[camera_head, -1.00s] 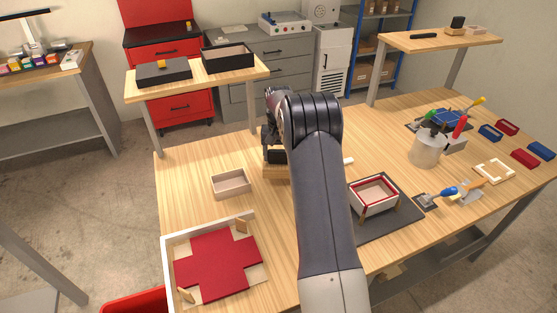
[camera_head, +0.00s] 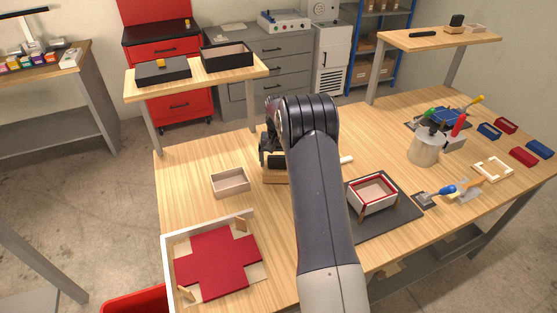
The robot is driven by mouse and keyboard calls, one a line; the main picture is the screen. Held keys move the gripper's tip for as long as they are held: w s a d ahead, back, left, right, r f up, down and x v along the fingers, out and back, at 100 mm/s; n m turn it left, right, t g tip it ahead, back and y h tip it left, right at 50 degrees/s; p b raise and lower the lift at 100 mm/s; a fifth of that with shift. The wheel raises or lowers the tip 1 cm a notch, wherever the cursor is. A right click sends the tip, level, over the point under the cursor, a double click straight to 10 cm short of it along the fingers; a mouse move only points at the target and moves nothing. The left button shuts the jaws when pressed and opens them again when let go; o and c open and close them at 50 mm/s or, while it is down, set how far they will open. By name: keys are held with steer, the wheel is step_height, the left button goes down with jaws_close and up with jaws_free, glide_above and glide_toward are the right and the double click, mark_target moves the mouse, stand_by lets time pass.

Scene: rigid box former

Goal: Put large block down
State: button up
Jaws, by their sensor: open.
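A light wooden block (camera_head: 275,177), which looks like the large block, is at the middle of the wooden workbench, just left of my forearm. My dark gripper (camera_head: 272,160) is right above it and points down. The jaws are open; the fingertips and their contact with the block are mostly hidden. The block appears to rest on the bench top, partly hidden by the gripper and arm.
A small open box (camera_head: 230,191) stands left of the block. A white-walled tray (camera_head: 166,262) with a red cross-shaped sheet (camera_head: 217,261) is at front left. A red-edged box (camera_head: 374,205) on a dark mat (camera_head: 405,220) and a pot (camera_head: 423,150) are right.

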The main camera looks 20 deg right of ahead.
steer(key=shift+r, duration=0.1)
step_height(320, 180, up, 12)
steer(key=b, duration=0.1)
stand_by(0.4)
steer(key=shift+r, duration=0.1)
stand_by(1.4)
